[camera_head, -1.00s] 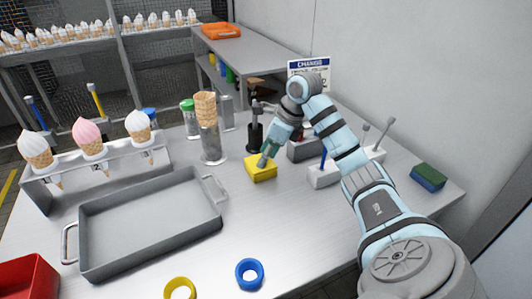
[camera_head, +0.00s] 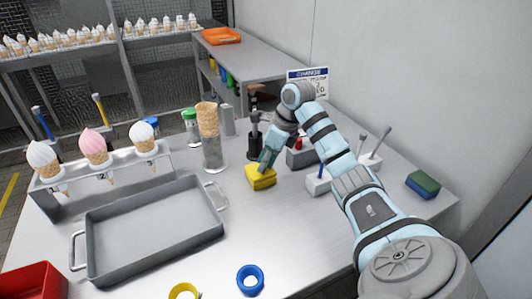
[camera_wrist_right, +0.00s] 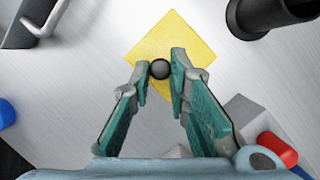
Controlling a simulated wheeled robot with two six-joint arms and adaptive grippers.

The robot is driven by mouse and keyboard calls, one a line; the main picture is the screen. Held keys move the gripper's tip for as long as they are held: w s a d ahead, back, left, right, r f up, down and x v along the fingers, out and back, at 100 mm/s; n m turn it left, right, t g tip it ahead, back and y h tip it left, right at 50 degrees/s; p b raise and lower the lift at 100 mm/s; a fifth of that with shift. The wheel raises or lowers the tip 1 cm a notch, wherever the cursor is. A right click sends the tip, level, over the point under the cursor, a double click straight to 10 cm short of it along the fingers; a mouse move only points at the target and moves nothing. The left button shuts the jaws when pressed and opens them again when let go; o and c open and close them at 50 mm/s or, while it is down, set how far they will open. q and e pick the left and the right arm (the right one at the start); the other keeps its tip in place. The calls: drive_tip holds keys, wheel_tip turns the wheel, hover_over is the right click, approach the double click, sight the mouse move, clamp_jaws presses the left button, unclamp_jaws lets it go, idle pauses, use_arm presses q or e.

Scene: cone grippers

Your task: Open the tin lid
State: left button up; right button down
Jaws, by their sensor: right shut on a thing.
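The yellow square tin (camera_head: 262,183) stands on the metal table, right of the grey tray. Its yellow lid (camera_wrist_right: 178,38) has a small dark round knob (camera_wrist_right: 160,69), seen from above in the right wrist view. My right gripper (camera_head: 265,163) is directly over the tin, pointing down. In the right wrist view, its teal fingertips (camera_wrist_right: 161,76) are closed on both sides of the knob. The head view does not clearly show whether the lid is apart from the tin. My left gripper is not in view.
A black holder (camera_head: 255,143) stands close behind the tin. A glass of cones (camera_head: 212,152) is behind left. The grey tray (camera_head: 92,265) lies left, and small grey blocks (camera_head: 318,185) are right. A blue ring (camera_head: 250,279) lies in front; the table between is clear.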

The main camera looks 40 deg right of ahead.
drive_tip(key=r+p, duration=0.1)
drive_tip(key=p, duration=0.1)
drive_tip(key=w+r+g+p, duration=0.1)
drive_tip(key=p, duration=0.1)
drive_tip(key=shift+d+r+g, duration=0.15)
drive_tip(key=shift+r+g, duration=0.05)
drive_tip(key=shift+g, duration=0.1)
drive_tip(key=shift+w+d+f+g+y, duration=0.15)
drive_tip(key=shift+w+f+g+y, duration=0.15)
drive_tip(key=shift+w+y, duration=0.1)
drive_tip(key=shift+m+g, duration=0.3)
use_arm(q)
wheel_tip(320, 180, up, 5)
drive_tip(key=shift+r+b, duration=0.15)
drive_tip(key=shift+b, duration=0.15)
use_arm(e)
drive_tip(key=shift+f, duration=0.1)
drive_tip(key=shift+s+g, duration=0.1)
drive_tip(key=shift+g, duration=0.2)
drive_tip(key=c, duration=1.5)
unclamp_jaws()
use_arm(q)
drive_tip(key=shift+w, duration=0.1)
